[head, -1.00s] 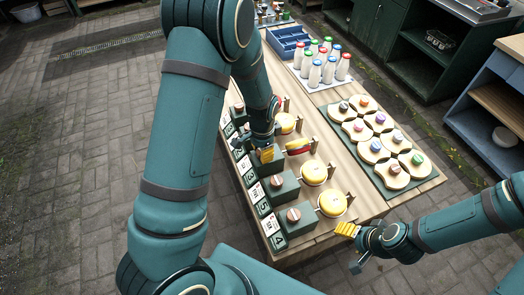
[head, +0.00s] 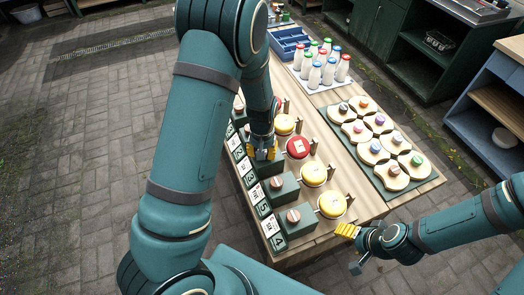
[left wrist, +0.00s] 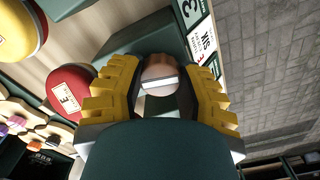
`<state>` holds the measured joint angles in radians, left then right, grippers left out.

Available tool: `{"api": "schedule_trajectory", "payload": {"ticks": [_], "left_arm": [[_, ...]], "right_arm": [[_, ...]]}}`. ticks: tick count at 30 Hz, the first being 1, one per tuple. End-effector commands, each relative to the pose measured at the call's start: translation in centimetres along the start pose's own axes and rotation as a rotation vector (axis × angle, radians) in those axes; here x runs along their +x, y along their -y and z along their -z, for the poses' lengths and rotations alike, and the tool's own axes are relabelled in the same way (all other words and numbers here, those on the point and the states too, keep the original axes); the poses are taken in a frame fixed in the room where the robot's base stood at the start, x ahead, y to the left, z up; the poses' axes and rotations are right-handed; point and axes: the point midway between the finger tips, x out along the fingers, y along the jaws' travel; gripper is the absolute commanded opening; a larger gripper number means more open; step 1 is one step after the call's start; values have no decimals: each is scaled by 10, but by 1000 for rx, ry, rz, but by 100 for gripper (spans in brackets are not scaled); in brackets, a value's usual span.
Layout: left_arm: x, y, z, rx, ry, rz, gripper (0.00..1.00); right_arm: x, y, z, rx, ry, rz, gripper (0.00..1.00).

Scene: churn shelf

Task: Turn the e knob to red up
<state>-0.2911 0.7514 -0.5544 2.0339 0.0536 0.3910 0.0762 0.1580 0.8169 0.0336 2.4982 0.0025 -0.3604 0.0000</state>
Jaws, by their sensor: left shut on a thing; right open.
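The e disc (head: 298,147) lies with its red face up in the head view, between yellow discs; its "E" label shows on the red face (left wrist: 68,95) in the left wrist view. The e knob (left wrist: 158,75) is a round copper-coloured knob with a pale bar, on a dark green block (left wrist: 150,38). My left gripper (head: 262,150) is at that block, its yellow fingers (left wrist: 160,85) on both sides of the knob and shut on it. In the head view my left gripper hides the knob. My right gripper (head: 347,230) is open and empty by the table's right front edge.
Other green blocks with knobs (head: 292,215) and yellow discs (head: 332,204) line the wooden table (head: 365,209). Number and word plates (head: 264,208) run along its left edge. Bottles (head: 330,70), a blue crate (head: 290,40) and a board of capped pieces (head: 380,145) stand farther back.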

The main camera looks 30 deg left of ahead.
Motion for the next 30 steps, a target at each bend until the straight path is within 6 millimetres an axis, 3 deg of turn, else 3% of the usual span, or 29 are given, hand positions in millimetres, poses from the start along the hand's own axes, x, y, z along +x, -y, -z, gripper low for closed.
{"api": "schedule_trajectory", "payload": {"ticks": [12,29,30], "left_arm": [[0,0,-1,-188,2,1,0],[1,0,-1,-216,2,0,0],[1,0,-1,-216,2,1,48]], "right_arm": [[-4,2,1,-1,0,0,70],[-4,2,1,-1,0,0,70],[-4,2,1,-1,1,0,70]]}}
